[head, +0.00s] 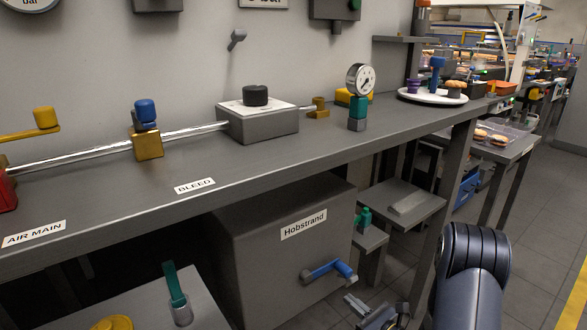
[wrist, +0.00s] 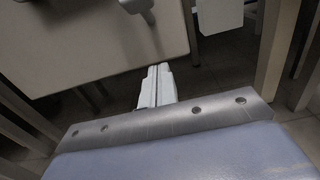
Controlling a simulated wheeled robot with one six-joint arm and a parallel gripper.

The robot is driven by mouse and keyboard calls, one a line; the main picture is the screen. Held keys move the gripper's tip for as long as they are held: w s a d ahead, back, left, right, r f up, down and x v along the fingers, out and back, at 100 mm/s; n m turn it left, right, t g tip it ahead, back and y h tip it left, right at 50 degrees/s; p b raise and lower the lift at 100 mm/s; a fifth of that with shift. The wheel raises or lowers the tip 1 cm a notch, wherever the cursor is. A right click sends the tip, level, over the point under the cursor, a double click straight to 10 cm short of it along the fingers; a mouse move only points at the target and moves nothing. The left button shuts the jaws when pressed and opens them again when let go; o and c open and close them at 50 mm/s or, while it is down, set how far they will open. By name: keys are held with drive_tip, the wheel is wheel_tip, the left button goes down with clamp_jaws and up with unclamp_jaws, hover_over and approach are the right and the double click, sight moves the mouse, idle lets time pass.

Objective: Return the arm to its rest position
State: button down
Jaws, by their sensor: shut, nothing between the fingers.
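My gripper (head: 358,304) is low in the head view at the bottom edge, just below and right of the blue handle (head: 328,270) on the grey Hobstrand cabinet (head: 275,260). Part of it is cut off by the frame. In the wrist view my gripper (wrist: 156,72) has its two pale fingers together, with nothing between them. My dark arm (head: 470,275) rises at the lower right of the head view. In the wrist view the fingertips lie near the edge of a pale grey surface (wrist: 105,45); I cannot tell whether they touch it.
The grey bench (head: 250,160) bears a pipe with valves, a gauge (head: 361,79) and a white tray (head: 432,97). A low shelf (head: 402,204) and a teal-handled valve (head: 177,290) stand below it. Open floor (head: 540,220) lies at the right.

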drive_tip(key=s+d+f+p, duration=0.2)
drive_tip(key=s+d+p, duration=0.1)
drive_tip(key=s, duration=0.5)
drive_tip(key=shift+d+f+n+y, duration=0.2)
drive_tip(key=shift+d+n+y, duration=0.1)
drive_tip(key=shift+d+n, duration=0.15)
idle(0.3)
